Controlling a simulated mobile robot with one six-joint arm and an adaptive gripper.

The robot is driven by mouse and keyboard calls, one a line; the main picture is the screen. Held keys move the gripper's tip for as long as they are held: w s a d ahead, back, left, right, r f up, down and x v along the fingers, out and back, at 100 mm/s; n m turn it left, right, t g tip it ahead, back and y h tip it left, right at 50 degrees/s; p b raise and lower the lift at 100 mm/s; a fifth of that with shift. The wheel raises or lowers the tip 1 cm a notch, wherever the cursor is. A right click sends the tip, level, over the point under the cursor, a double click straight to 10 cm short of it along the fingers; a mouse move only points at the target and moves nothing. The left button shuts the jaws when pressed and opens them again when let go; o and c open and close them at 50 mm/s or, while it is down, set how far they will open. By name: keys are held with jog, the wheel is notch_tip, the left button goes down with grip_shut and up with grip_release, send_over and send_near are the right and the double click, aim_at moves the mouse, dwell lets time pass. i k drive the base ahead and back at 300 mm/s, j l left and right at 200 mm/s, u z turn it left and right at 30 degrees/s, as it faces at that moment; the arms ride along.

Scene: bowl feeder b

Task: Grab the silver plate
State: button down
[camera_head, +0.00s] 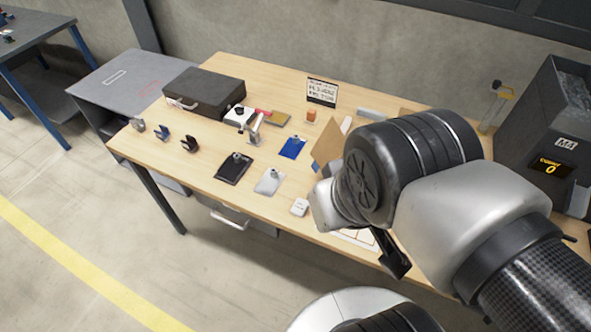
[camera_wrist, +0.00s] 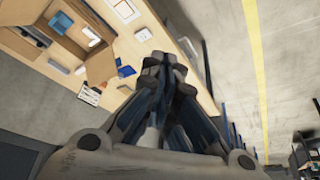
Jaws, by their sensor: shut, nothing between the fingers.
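The silver plate (camera_head: 269,182) lies flat on the wooden table (camera_head: 205,167) near its front edge, with a small knob-like part on top. In the head view my arm is to the right of the plate, and part of my gripper (camera_head: 396,262) hangs by the table's front edge, well apart from the plate. In the wrist view my gripper (camera_wrist: 166,62) is shut with its fingers together and nothing between them. I cannot make out the silver plate for sure in the wrist view.
A black plate (camera_head: 234,168) lies left of the silver plate, a blue plate (camera_head: 293,148) behind it, and a small white box (camera_head: 299,207) to its right. A black case (camera_head: 204,92) stands at the back left. A cardboard box (camera_head: 326,143) is partly hidden by my arm.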

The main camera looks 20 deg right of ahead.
aim_at(268, 186)
jog(key=i+j+z, duration=0.3)
jog(key=z, duration=0.2)
jog(key=i+j+z, duration=0.2)
jog(key=j+z, duration=0.25)
jog(key=i+j+z, duration=0.15)
jog(key=j+z, duration=0.35)
